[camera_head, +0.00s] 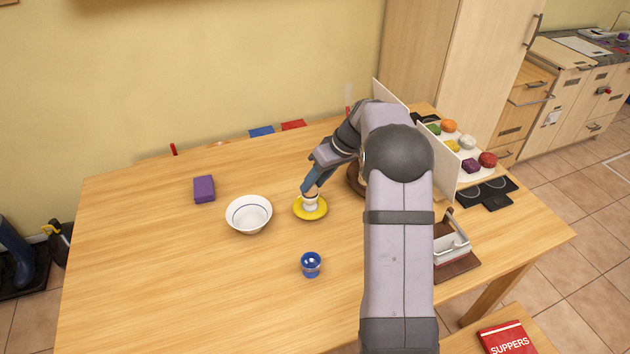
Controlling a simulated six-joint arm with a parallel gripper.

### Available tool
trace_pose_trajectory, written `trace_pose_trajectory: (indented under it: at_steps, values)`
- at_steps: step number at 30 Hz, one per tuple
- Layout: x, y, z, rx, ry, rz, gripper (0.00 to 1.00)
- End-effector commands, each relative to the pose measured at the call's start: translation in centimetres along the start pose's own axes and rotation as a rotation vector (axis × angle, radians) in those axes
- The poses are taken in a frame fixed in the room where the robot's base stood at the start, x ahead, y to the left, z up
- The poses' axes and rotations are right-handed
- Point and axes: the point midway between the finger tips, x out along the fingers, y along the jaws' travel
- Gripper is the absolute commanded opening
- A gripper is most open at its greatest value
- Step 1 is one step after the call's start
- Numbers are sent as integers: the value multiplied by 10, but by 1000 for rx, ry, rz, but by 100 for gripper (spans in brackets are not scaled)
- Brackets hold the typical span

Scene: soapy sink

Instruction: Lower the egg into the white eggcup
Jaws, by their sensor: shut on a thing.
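The white eggcup (310,205) stands upright on a yellow saucer (322,211) near the middle of the wooden table. My gripper (309,191) points down right over the eggcup and is shut on the egg. The egg is almost wholly hidden by the fingers and the cup's rim. I cannot tell whether it touches the inside of the cup.
A white bowl (249,214) stands left of the saucer, and a blue cup (311,264) in front of it. A purple block (204,189) lies at the back left. My arm hides part of the table's right side. The front left is clear.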

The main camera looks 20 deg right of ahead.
Motion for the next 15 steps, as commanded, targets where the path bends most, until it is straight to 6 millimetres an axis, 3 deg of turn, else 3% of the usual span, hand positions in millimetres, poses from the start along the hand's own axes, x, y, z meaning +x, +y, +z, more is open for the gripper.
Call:
trace_pose_trajectory:
  at_steps: [14, 15]
  values:
    - [4, 1, 1, 0, 0, 0, 9]
    - [4, 1, 1, 0, 0, 0, 34]
